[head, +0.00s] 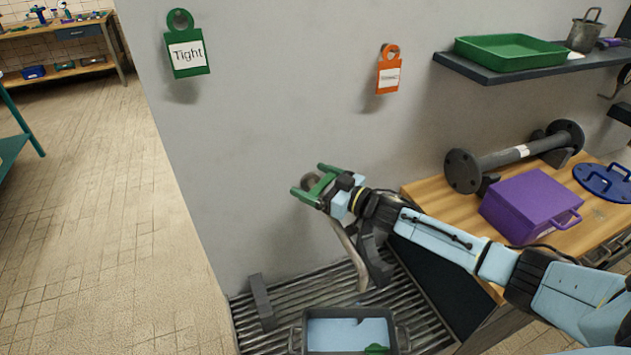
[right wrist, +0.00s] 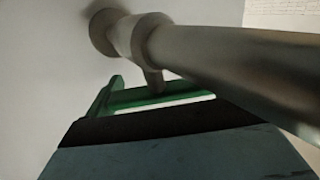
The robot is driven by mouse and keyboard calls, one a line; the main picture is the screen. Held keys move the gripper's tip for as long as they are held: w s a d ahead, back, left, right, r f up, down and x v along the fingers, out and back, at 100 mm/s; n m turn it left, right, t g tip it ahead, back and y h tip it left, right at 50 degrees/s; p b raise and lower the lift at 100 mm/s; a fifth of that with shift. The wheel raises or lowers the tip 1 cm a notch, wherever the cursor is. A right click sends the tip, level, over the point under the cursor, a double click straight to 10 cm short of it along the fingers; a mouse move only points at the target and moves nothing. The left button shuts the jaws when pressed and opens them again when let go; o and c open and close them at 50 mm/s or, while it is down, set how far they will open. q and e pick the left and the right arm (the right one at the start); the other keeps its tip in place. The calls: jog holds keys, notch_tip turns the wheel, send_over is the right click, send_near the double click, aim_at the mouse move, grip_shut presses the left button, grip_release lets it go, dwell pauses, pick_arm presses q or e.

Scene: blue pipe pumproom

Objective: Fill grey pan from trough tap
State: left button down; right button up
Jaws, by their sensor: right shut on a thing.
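The trough tap comes out of the grey wall, and its metal spout (head: 350,250) curves down over the trough (head: 285,312). In the right wrist view the tap body (right wrist: 135,35) is close, with a short stem below it between green fingers. My right gripper (head: 315,187) is at the tap and shut on its handle, which the fingers mostly hide. The grey pan (head: 405,338) stands on the ribbed trough below the spout, cut by the bottom edge. Its inside shows a flat pale blue surface that looks like water, with a small green patch. My left gripper is not in view.
A wooden bench (head: 425,195) at the right holds a purple box (head: 525,207) and a flanged pipe (head: 510,158). A green tray (head: 510,52) sits on the shelf above. A green "Tight" tag (head: 187,55) and an orange tag (head: 389,75) hang on the wall. The left floor is clear.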

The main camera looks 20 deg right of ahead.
jog(key=o, duration=0.7)
jog(key=v, duration=1.3)
jog(key=shift+s, duration=0.15)
jog(key=shift+d, duration=0.1)
